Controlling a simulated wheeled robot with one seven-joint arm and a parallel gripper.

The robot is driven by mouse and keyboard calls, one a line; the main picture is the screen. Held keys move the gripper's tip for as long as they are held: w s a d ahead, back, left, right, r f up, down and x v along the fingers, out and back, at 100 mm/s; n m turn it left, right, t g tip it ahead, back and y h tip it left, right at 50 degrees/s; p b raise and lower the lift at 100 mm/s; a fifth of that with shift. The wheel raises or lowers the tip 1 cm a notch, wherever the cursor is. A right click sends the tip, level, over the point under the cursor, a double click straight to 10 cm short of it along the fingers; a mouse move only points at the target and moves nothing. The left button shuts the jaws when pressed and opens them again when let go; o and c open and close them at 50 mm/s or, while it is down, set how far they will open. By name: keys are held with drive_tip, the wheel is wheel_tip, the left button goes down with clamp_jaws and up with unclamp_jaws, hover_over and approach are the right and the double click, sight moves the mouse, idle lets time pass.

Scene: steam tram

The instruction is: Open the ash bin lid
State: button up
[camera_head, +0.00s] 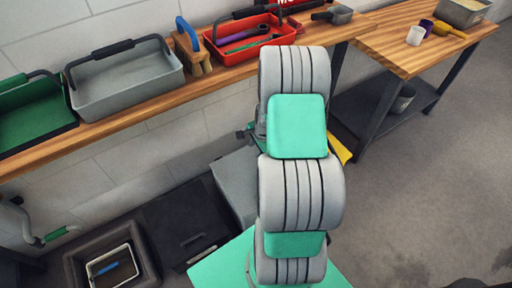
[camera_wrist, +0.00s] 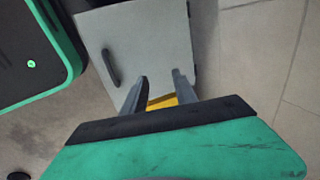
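A grey box with a flat panel (camera_wrist: 150,40) and a dark bar handle (camera_wrist: 111,67) is ahead of my gripper in the wrist view. It looks like the ash bin and its lid, but I cannot be sure. The panel looks shut, with small dark fittings along its right edge. My gripper (camera_wrist: 160,84) is open, its two fingers apart over the panel's near edge, with the handle to their left. I cannot tell whether the fingers touch the panel. In the head view a grey box (camera_head: 236,186) stands under the bench, partly behind my arm, which hides most of my gripper.
A yellow piece (camera_wrist: 162,102) shows between the fingers. In the head view, a black box (camera_head: 187,215) and a bin holding a white tray (camera_head: 97,259) stand at lower left. A wooden bench (camera_head: 222,80) with trays and tools runs above. Floor at right is clear.

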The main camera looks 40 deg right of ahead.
drive_tip(key=p+v, duration=0.1)
drive_tip(key=v, duration=0.6)
drive_tip(key=shift+r+p, duration=0.4)
